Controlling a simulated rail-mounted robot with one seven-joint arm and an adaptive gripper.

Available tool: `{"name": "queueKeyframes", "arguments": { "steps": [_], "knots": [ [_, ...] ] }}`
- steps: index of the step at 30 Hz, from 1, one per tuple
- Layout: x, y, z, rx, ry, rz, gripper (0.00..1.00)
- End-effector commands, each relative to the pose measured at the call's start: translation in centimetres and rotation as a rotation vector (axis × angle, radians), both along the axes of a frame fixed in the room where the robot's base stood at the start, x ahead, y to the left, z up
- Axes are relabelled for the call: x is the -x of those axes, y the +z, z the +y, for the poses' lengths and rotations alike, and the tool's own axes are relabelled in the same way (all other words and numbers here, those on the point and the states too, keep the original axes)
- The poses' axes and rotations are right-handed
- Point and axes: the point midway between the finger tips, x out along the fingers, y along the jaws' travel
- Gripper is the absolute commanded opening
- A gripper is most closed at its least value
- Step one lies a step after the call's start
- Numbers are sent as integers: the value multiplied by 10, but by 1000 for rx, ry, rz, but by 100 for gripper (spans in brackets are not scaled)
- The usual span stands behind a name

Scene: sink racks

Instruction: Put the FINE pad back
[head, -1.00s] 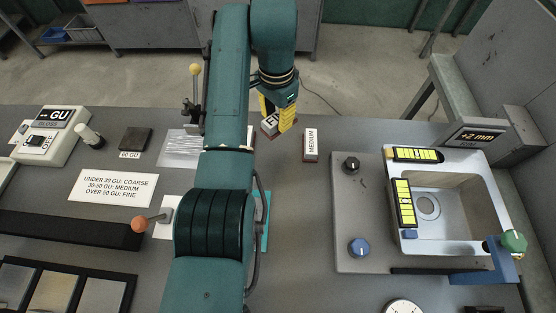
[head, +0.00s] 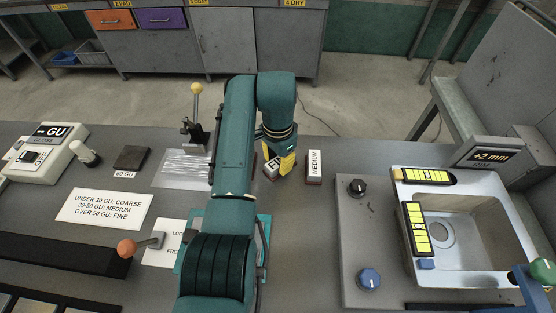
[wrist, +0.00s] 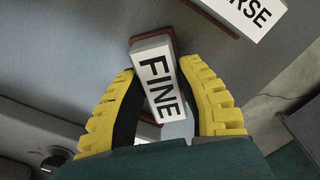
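The FINE pad, a white-topped block with a reddish-brown lower layer, is between the two yellow fingers of my gripper (wrist: 163,75). The wrist view shows its label (wrist: 161,84) clearly, with the pad lying slantwise between the fingers. My gripper appears shut on it. In the head view the FINE pad (head: 271,167) is partly covered by my gripper (head: 284,166), just left of the MEDIUM pad (head: 314,166). It is low at the bench, but I cannot tell whether it touches the surface. The COARSE pad (wrist: 244,14) shows partly in the wrist view.
The sink (head: 475,225) with yellow-marked bars stands at the right. A lever with a yellow knob (head: 197,89) rises behind left of my arm. A sign card (head: 104,209), a dark 60 GU block (head: 131,158) and the gloss meter (head: 42,153) lie left.

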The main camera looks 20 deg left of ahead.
Motion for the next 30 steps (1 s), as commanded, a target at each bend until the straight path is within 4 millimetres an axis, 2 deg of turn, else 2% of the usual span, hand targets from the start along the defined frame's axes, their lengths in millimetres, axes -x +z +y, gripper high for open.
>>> {"name": "queueKeyframes", "arguments": {
  "steps": [1,3,13,17,24,30],
  "knots": [
    [0,0,0,0,0,1,45],
    [0,0,0,0,0,1,57],
    [0,2,0,0,0,-1,57],
    [-1,27,0,-1,0,-3,57],
    [0,89,0,-1,0,-3,57],
    [0,118,0,0,0,1,57]
  ]
}}
